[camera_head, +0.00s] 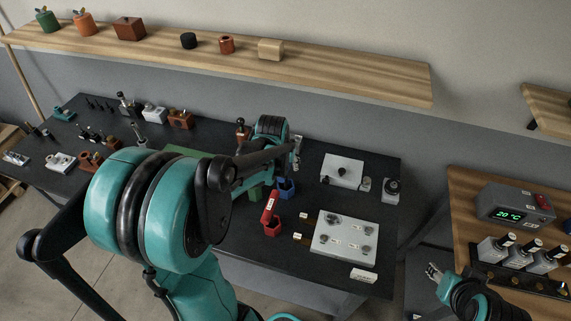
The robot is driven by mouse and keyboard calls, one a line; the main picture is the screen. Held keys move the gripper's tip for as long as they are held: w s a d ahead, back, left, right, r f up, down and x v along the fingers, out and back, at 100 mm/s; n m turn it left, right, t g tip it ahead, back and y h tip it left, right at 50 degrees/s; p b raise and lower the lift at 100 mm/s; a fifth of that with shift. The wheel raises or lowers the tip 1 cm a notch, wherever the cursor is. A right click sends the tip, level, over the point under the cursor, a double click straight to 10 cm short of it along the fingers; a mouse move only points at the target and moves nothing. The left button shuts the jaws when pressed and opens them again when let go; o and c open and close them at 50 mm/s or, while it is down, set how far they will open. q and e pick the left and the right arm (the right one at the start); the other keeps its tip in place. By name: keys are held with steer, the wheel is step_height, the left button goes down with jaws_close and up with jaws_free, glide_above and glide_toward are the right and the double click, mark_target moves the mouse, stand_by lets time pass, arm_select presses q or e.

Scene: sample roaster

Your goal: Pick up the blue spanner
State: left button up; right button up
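A blue hexagonal holder (287,188) stands on the black table, right of a green holder (255,193). I cannot make out a blue spanner clearly; my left arm covers part of this area. A red tool (270,205) stands tilted in a red holder (272,228) just in front. My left gripper (297,155) is above and slightly behind the blue holder, apart from it. Its fingers are seen side-on and too small to tell open from shut. My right gripper (434,271) is at the lower right, away from the holders, its opening unclear.
A white panel with knobs (345,240) lies right of the red holder, and another white box (343,171) is behind it. The black table (235,245) holds several small parts at left. A wooden bench (465,195) with bottles and a temperature display stands right.

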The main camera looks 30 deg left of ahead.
mark_target(285, 167)
arm_select(q)
steer(key=x, duration=0.3)
steer(key=b+x, duration=0.1)
steer(key=x, duration=0.1)
steer(key=a+b+x, duration=0.1)
steer(key=x, duration=0.2)
steer(key=shift+w+f, duration=0.2)
jaws_close()
